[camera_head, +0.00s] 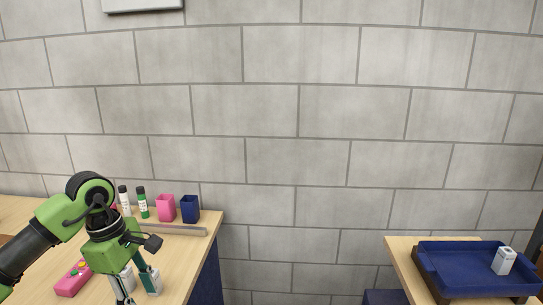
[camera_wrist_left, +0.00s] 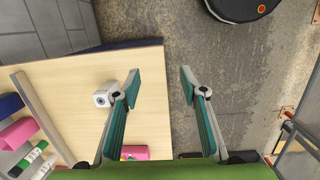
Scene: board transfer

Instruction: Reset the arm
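My left gripper (camera_head: 137,294) hangs from the green arm over the left table, fingers pointing down in the head view. In the left wrist view it (camera_wrist_left: 159,80) is open, with its two teal-padded fingers well apart and nothing between them. Past the fingers I see table edge and grey floor. A small white block (camera_wrist_left: 105,95) with a round dark mark lies on the table, beside the finger at the left of the picture. I cannot tell whether that finger touches it. My right gripper shows in neither view.
The left table (camera_head: 190,262) holds a pink gadget (camera_head: 72,280), a grey rail (camera_head: 180,229), a pink cup (camera_head: 166,208), a navy cup (camera_head: 190,209) and markers (camera_head: 143,203). A blue tray (camera_head: 462,275) with a white block (camera_head: 503,261) sits on the right table (camera_head: 403,255). A gap separates the tables.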

